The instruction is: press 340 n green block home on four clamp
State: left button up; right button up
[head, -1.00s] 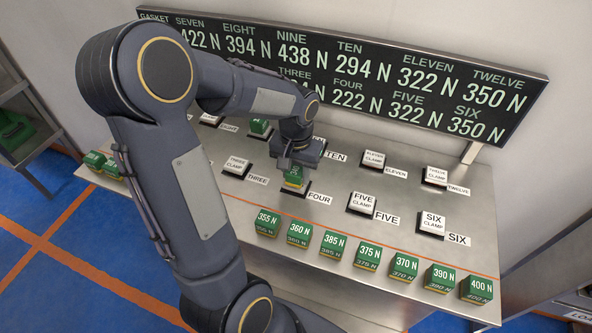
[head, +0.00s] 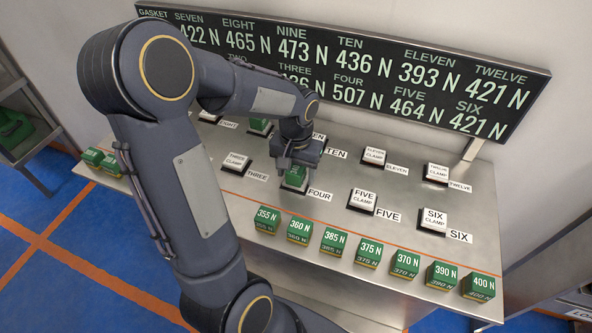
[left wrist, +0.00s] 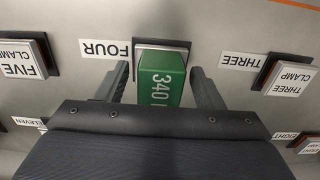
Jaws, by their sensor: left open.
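The green 340 N block (head: 296,176) sits on the four clamp (head: 289,188), beside the FOUR label. My left gripper (head: 296,168) is right over the block. In the left wrist view its fingers (left wrist: 160,88) stand apart on either side of the block, with gaps showing. The block's lower part and its contact with the clamp are partly hidden. My right gripper is not in view.
A row of green blocks (head: 333,242) stands along the bench's front edge. White clamps three (head: 236,163), five (head: 362,200) and six (head: 433,221) stand around. The gasket board (head: 340,70) rises behind, showing 507 N under FOUR.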

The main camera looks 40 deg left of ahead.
pick_arm(q)
jog(key=shift+r, duration=0.1)
notch_tip(320, 180, up, 8)
jog(key=shift+f, duration=0.2)
